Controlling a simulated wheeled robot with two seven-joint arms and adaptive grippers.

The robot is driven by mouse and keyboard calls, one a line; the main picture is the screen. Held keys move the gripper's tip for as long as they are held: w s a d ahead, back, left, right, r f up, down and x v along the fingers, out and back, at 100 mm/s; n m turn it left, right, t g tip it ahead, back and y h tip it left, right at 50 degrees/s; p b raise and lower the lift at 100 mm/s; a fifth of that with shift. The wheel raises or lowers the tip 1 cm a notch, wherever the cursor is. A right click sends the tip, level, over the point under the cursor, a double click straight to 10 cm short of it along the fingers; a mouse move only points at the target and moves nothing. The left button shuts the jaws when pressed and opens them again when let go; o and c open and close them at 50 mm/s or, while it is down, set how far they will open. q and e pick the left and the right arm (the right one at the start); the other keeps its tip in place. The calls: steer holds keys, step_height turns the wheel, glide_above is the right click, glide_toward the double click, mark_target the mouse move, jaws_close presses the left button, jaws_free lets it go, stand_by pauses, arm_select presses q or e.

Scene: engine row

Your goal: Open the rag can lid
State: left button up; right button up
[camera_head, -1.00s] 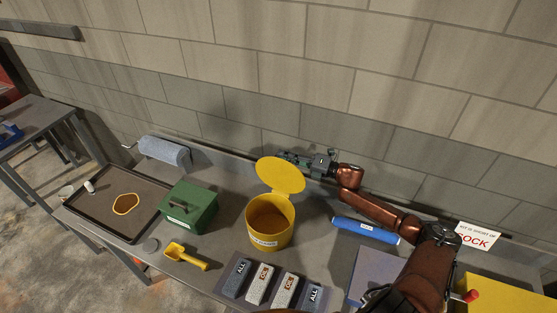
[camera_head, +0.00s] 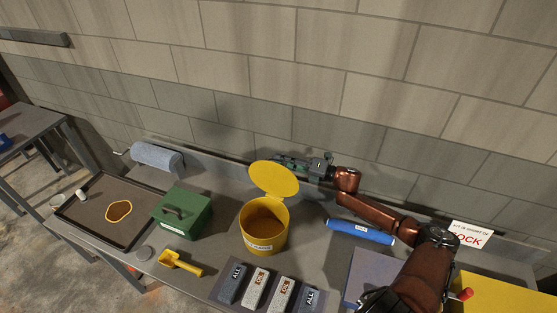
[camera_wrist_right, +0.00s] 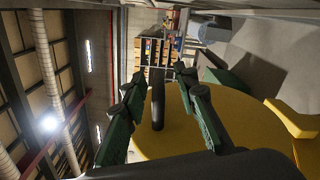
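The yellow rag can (camera_head: 264,243) stands on the bench with its mouth uncovered. Its round yellow lid (camera_head: 274,180) is raised and leans back at the can's rear edge, toward the wall. My right gripper (camera_head: 286,159) is just behind the lid's upper edge, partly hidden by it in the head view. In the right wrist view its two green fingers (camera_wrist_right: 158,90) are spread apart, with the yellow lid (camera_wrist_right: 160,138) close by and a dark rod showing between them. I cannot tell whether a finger touches the lid. My left gripper is out of view.
A green box (camera_head: 182,213) and a yellow scoop (camera_head: 181,264) are left of the can. Several labelled blocks (camera_head: 256,288) lie in front. A blue roll (camera_head: 361,232) lies to the right, below my right arm. The block wall is close behind.

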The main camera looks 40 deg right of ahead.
steer(key=v, duration=1)
steer(key=shift+s, duration=0.2)
steer(key=shift+r, duration=0.1)
